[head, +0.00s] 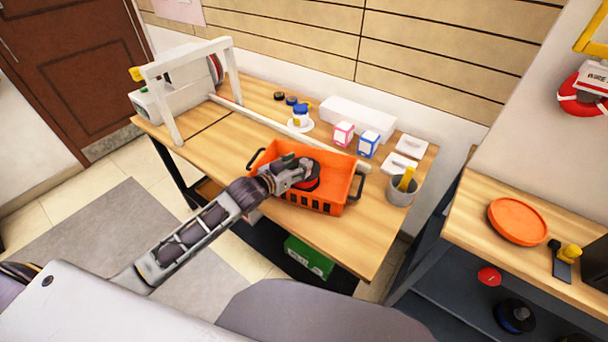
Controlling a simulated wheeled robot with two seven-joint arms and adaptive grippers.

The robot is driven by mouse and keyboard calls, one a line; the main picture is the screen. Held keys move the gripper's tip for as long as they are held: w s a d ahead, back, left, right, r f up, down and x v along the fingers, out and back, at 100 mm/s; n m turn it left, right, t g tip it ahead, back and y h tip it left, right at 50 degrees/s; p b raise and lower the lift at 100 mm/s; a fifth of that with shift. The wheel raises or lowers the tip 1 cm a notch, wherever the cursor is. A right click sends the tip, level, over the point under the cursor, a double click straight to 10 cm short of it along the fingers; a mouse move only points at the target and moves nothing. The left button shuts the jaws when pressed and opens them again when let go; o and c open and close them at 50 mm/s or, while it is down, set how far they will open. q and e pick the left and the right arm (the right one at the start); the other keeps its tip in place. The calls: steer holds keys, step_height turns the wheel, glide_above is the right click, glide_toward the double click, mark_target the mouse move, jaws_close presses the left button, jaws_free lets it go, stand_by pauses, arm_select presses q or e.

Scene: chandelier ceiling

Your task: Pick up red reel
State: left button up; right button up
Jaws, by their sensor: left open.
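An orange basket (330,199) with dark side handles stands on the wooden workbench. A red reel (312,184) with a dark part lies inside it, partly hidden by my gripper. My left gripper (308,172) reaches over the basket's left rim and is open at the reel. I cannot tell whether its fingers touch the reel. Another small red round item (489,276) lies on the lower shelf at the right. My right gripper does not show.
The workbench (225,146) also holds a white-framed machine (180,92), a white box (344,122), small pink and blue cartons, and a grey cup (402,190) with a yellow item. A second bench at the right bears an orange round plate (518,221). The workbench's front right is clear.

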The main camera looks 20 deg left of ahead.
arm_select(q)
steer(key=shift+x, duration=1)
steer(key=shift+w+d, duration=0.1)
steer(key=shift+w, duration=0.15)
steer(key=shift+f, duration=0.1)
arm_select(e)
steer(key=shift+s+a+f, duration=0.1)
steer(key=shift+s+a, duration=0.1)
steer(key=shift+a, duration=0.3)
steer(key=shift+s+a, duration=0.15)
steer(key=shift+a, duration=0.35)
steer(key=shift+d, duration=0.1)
